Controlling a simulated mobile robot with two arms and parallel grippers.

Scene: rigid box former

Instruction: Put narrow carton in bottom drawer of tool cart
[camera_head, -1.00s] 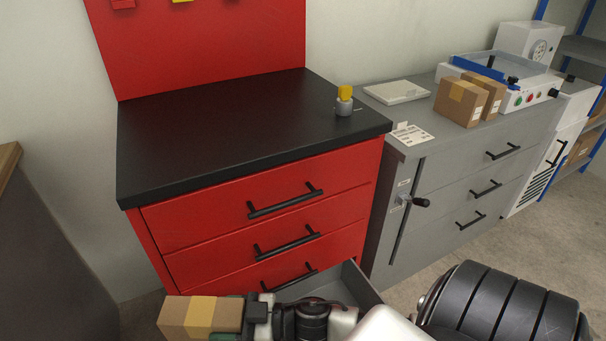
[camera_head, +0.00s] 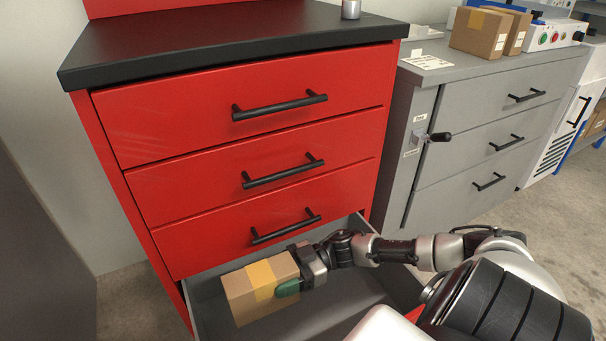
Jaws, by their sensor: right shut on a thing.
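The narrow carton (camera_head: 245,292) is a brown box with a yellow tape band. My right gripper (camera_head: 290,284) is shut on its right end. The red tool cart (camera_head: 250,145) has a black top and black bar handles. Its grey bottom drawer (camera_head: 345,312) is pulled out, and the carton is over the left part of it, inside its outline. I cannot tell whether the carton touches the drawer floor. The drawer's front is out of view below. My left gripper is not in view.
A grey cabinet (camera_head: 480,130) with a lever (camera_head: 440,137) stands right of the cart. Two more cartons (camera_head: 480,32) sit on it. A dark panel (camera_head: 40,250) is at the left. The drawer's right part looks empty where my arm does not cover it.

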